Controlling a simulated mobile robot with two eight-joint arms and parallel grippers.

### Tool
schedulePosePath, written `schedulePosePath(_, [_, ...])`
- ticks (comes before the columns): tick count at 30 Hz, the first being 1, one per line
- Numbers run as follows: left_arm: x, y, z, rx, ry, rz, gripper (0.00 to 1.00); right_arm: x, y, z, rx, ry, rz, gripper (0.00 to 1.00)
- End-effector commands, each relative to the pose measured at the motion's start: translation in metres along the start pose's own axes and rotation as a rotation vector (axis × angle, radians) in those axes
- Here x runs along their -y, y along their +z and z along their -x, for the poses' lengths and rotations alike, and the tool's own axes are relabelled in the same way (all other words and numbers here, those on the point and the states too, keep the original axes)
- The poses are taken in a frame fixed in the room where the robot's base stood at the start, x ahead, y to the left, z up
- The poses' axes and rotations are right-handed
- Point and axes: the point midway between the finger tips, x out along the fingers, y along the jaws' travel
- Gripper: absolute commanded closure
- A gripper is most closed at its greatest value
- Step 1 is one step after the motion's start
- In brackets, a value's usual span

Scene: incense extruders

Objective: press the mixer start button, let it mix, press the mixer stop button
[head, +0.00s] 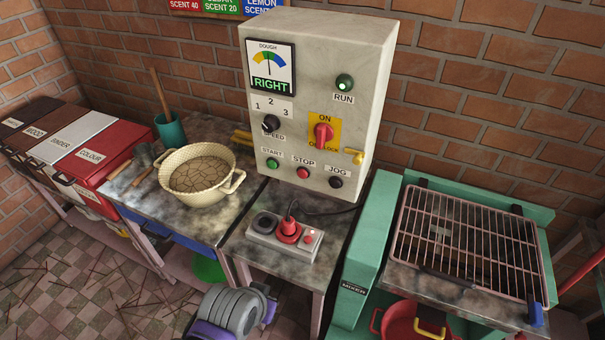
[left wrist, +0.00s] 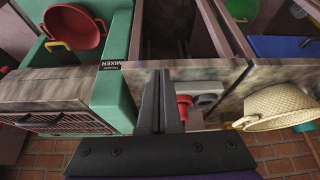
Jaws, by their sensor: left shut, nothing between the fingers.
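The grey control box (head: 316,105) stands against the brick wall in the head view. Low on its face are the green START button (head: 272,163), the red STOP button (head: 303,173) and the black JOG button (head: 336,182). The RUN lamp (head: 344,82) is dark green; I cannot tell if it is lit. The dough dial (head: 269,66) reads RIGHT. The green mixer (head: 367,265) stands to the right under a wire grid (head: 470,240). My left gripper (left wrist: 161,76) is shut and empty in the left wrist view, apart from the buttons. My right gripper is out of view.
A red-knobbed isolator (head: 323,132) and a speed knob (head: 271,123) share the panel. A socket block (head: 262,238) with a red plug sits below it. A cream bowl (head: 201,199) stands left on the bench. A red pot (head: 401,322) sits low by the mixer.

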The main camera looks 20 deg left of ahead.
Motion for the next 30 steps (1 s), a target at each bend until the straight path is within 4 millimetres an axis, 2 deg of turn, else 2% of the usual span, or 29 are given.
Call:
schedulePosePath(22, [0.0,-0.004,0.0,-0.003,0.005,0.015,1.0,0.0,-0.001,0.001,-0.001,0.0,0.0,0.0])
schedulePosePath(26, [0.0,-0.025,-0.001,-0.016,0.031,0.087,1.0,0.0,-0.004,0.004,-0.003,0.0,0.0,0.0])
schedulePosePath(30, [0.003,-0.068,-0.006,-0.046,0.084,0.237,1.0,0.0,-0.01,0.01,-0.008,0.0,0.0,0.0])
